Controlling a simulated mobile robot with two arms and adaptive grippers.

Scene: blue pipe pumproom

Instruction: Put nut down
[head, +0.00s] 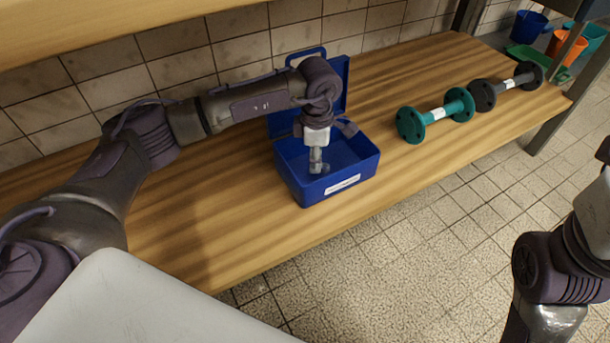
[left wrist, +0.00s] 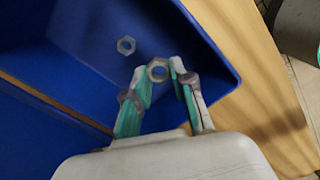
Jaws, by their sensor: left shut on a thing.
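In the left wrist view, a grey metal hex nut (left wrist: 157,69) sits between the fingertips of my left gripper (left wrist: 160,82), which is shut on it. A second hex nut (left wrist: 126,44) lies on the floor of the blue box, ahead of the held one. In the head view, my left gripper (head: 316,166) points down inside the open blue box (head: 345,190), below its rim. The held nut is too small to make out clearly there. My right arm shows at the right edge, but its gripper is out of the picture.
The box stands on a wooden bench (head: 230,225), its lid raised at the back against a tiled wall. Coloured buckets (head: 566,44) stand at the far right. The bench left of the box is clear.

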